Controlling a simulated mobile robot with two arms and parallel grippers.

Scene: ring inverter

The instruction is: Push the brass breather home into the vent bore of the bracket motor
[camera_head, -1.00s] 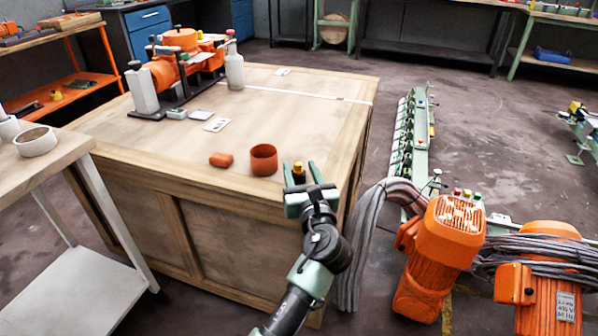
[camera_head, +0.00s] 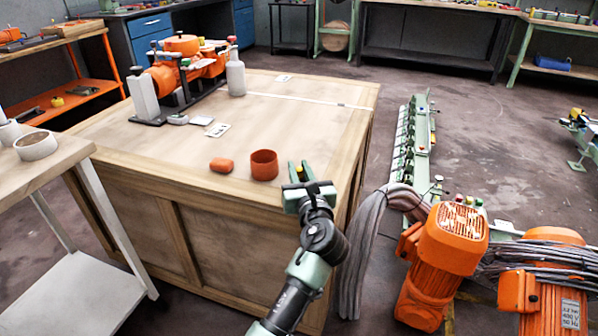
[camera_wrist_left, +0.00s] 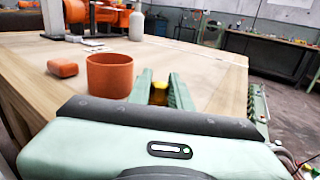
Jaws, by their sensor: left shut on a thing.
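My left gripper (camera_head: 300,172) is above the near right corner of the wooden crate-like bench, its fingers pointing away from me. It is shut on the brass breather (camera_wrist_left: 158,92), a small yellow piece mostly hidden between the fingers in the left wrist view. An orange motor unit (camera_head: 180,62) stands on a dark base at the far left of the bench, well away from the gripper. I cannot tell whether this is the bracket motor, and I make out no vent bore. My right gripper is not in view.
An open orange cup (camera_head: 264,165) and an orange block (camera_head: 222,165) lie left of the gripper. A pale bottle (camera_head: 236,76) stands beside the motor unit. Orange motors (camera_head: 440,262) and grey cables (camera_head: 365,240) are at the lower right. The bench middle is mostly clear.

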